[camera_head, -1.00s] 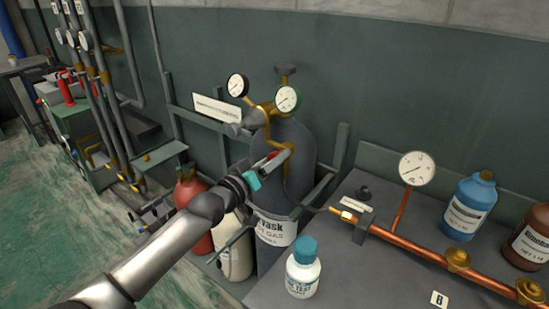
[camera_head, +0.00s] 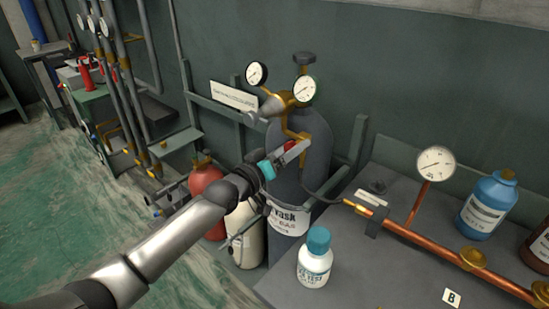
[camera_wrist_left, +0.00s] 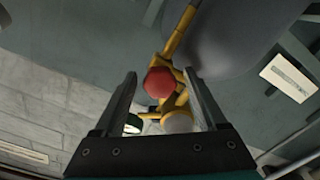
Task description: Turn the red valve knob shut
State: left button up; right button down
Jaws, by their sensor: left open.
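The red valve knob (camera_wrist_left: 160,83) shows in the left wrist view, on the brass fittings of the grey gas cylinder (camera_head: 313,172). A small red patch also shows at the gripper in the head view, where the jaws mostly cover the knob. My left gripper (camera_head: 290,153) is open in front of the cylinder, below its gauges. In the left wrist view the two fingers (camera_wrist_left: 160,75) stand on either side of the knob, with a visible gap on each side. I cannot tell how deep the knob sits between them. My right gripper is not in view.
Two round gauges (camera_head: 304,87) sit above the gripper. A red cylinder (camera_head: 206,183) and a cream cylinder (camera_head: 247,238) stand to the left. The bench (camera_head: 385,270) at right holds a white bottle (camera_head: 315,262), a blue bottle (camera_head: 487,208) and a copper pipe (camera_head: 420,240).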

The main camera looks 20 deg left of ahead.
pick_arm(q)
jog(key=p+v, duration=0.2)
jog(key=v, duration=1.3)
jog(key=s+a+f+g+y, duration=0.1)
jog(key=a+f+g+y, duration=0.15)
jog(key=f, duration=0.65)
jog(key=s+a+f+g+y, duration=0.1)
jog(key=a+f+y, duration=0.15)
jog(key=f, duration=0.55)
jog(key=s+a+f+g+y, duration=0.1)
jog(key=s+f+g, duration=0.1)
jog(key=s+f, duration=0.45)
jog(key=s+f+g, duration=0.2)
jog(key=s+f, duration=0.1)
jog(key=f, duration=0.7)
jog(key=s+d+f+m+g, duration=0.1)
jog(key=s+d+f+g, duration=0.1)
jog(key=s+f, duration=0.3)
jog(key=s+d+f+m+g, duration=0.2)
jog(key=s+f, duration=0.4)
jog(key=s, duration=0.8)
jog(key=s+d+f+m+g, duration=0.2)
jog(key=s+d+f+g, duration=0.2)
jog(key=s, duration=0.5)
notch_tip(320, 180, down, 2)
jog(key=shift+s+d+f, duration=0.1)
jog(key=shift+s+d, duration=0.3)
jog(key=shift+d, duration=0.45)
